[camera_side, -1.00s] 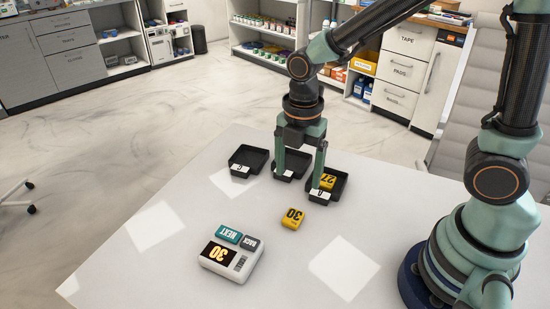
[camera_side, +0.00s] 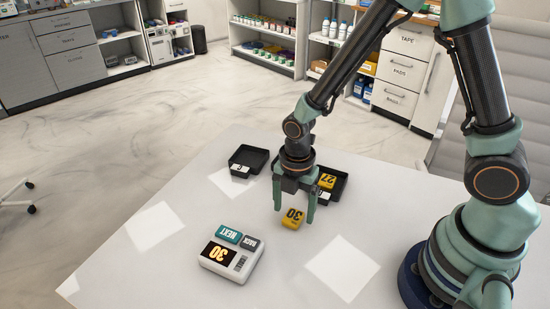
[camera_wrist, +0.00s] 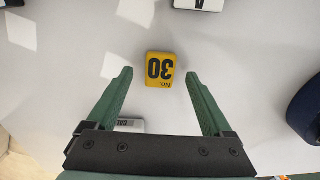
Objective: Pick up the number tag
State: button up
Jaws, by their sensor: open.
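The yellow number tag marked 30 (camera_side: 292,219) lies flat on the white table. It also shows in the wrist view (camera_wrist: 160,69), just beyond the fingertips and between their lines. My gripper (camera_side: 295,207) is open and empty, with its green fingers on either side of the tag in the side view. In the wrist view the fingers (camera_wrist: 160,75) are spread wider than the tag, and neither is seen touching it. A second yellow tag marked 27 (camera_side: 327,181) lies in the right black tray (camera_side: 341,189).
A white device (camera_side: 246,264) showing 30, with teal NEXT and grey BACK buttons, stands at the front left of the tag.

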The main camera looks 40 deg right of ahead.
jog(key=shift+f, duration=0.8)
grip_shut()
jog(key=shift+r, duration=0.15)
